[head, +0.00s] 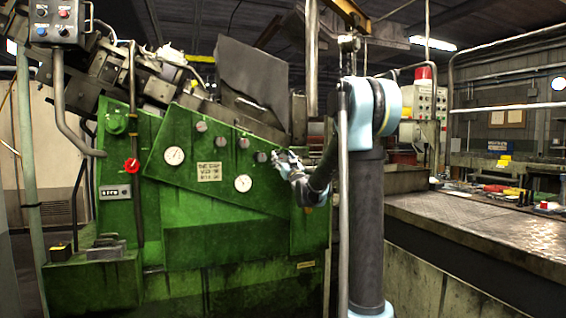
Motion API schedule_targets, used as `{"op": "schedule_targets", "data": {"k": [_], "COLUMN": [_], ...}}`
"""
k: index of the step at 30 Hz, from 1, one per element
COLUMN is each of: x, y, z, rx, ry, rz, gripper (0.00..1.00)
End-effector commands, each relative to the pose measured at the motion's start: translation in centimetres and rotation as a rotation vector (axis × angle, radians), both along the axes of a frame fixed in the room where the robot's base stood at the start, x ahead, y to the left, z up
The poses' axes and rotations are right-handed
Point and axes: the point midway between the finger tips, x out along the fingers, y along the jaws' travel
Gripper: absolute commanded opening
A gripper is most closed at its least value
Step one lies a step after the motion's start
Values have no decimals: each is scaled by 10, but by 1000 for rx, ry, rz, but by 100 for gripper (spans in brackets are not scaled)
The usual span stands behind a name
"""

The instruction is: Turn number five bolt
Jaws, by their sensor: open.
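A green machine (190,242) fills the left and middle of the head view. A row of grey round bolt heads runs down its sloped front panel, from an upper left one (202,126) through two middle ones (222,142) (244,143) to a lower right one (261,156). My gripper (281,157) is open at the right end of this row, in front of the panel. No further bolt shows clearly there; my gripper covers that spot. I cannot tell whether the fingers touch anything. Numbers on the bolts are not readable.
Two dial gauges (174,156) (243,183) and a paper label (209,172) are on the panel. A red knob (132,165) is at left. A metal-topped bench (485,218) with tools stands at right. A vertical pipe (343,200) crosses in front of my arm.

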Motion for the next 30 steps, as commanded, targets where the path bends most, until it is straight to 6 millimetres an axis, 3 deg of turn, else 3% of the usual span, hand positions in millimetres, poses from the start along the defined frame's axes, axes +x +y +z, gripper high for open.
{"op": "schedule_targets", "data": {"k": [8, 14, 15, 22, 30], "x": [1, 1, 1, 1, 1], "y": [0, 0, 0, 0, 0], "z": [0, 0, 0, 1, 1], "rx": [0, 0, 0, -21, -193], "ry": [0, 0, 0, -8, -63], "rz": [0, 0, 0, -1, -3], "gripper": [56, 13, 12, 12, 12]}}
